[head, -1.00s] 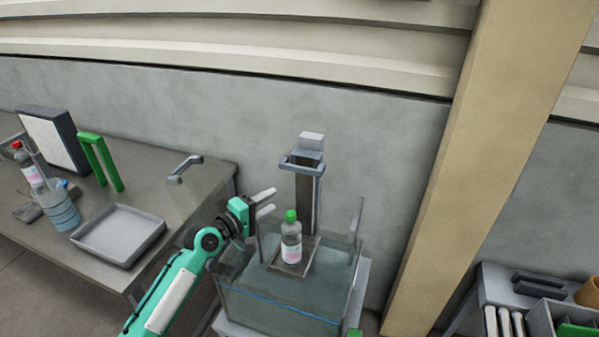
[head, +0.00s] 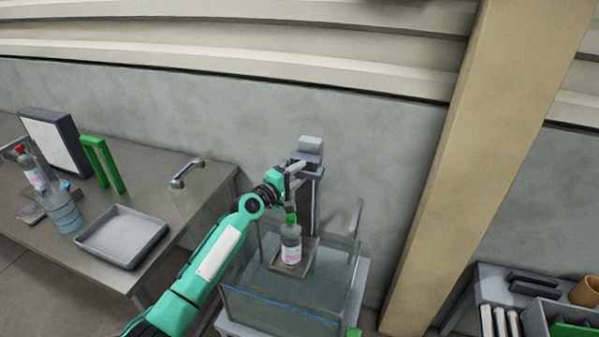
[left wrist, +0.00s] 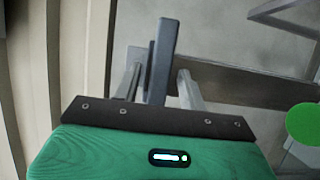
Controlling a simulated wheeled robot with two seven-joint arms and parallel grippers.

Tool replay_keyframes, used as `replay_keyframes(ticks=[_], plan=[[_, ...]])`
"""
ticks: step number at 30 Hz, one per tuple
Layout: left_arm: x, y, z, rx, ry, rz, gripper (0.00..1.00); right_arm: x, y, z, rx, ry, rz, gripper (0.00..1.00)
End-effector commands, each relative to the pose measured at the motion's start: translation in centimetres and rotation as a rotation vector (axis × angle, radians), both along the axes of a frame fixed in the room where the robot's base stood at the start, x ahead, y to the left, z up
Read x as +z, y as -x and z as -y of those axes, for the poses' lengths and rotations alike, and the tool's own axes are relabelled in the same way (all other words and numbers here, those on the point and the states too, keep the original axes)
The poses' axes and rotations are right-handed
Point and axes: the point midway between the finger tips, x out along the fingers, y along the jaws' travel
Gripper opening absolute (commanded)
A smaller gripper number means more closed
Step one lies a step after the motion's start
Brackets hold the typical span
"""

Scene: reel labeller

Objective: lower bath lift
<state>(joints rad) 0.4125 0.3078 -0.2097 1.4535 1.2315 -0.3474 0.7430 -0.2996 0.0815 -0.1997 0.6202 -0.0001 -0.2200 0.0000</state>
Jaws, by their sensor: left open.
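The bath is a clear glass tank (head: 285,300) with water in it. The lift's grey column (head: 313,205) rises at its back, with a grey handle and block (head: 311,146) on top. A bottle (head: 291,245) with a green cap and pink label stands upright on the lift's platform (head: 310,249), above the water line. My left gripper (head: 296,172) is at the lift handle, above the bottle. In the left wrist view the open fingers (left wrist: 160,72) have the grey handle bar (left wrist: 161,50) between them; I cannot tell whether they touch it. The green cap (left wrist: 303,125) shows at right.
A table at left holds a grey tray (head: 123,236), a green stand (head: 103,165), a panel (head: 56,142) and bottles (head: 62,208). A tan post (head: 475,160) stands right of the tank. A cart (head: 500,290) with bins is at far right.

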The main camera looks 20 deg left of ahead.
Motion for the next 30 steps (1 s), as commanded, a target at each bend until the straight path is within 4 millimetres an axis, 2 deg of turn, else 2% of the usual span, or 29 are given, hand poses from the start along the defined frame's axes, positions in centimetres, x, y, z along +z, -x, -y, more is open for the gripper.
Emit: replay_keyframes(ticks=[4, 12, 14, 19, 26, 30], plan=[[0.0, -0.7, 0.3, 0.001, 0.002, 0.0, 0.42, 0.1, 0.0, 0.0, 0.0, 0.0, 0.0, 0.36], [0.0, -0.8, 0.3, 0.001, 0.001, 0.0, 0.42, 0.1, 0.0, -0.1, 0.0, -0.001, 0.0, 0.36], [0.0, -0.7, 0.3, 0.001, 0.0, 0.0, 0.32, 0.1, 0.0, -0.1, -0.001, -0.002, 0.0, 0.36], [0.0, -0.7, 0.3, 0.001, 0.0, 0.0, 0.0, 0.1, 0.1, -0.3, -0.001, -0.003, -0.001, 0.36], [-0.1, -0.7, 0.3, 0.001, 0.0, 0.0, 0.0, -0.1, 0.1, -0.3, -0.001, -0.003, -0.001, 0.36], [-0.9, -0.7, 0.3, 0.001, 0.0, 0.0, 0.0, -0.9, 0.1, -0.3, -0.001, -0.003, -0.001, 0.36]])
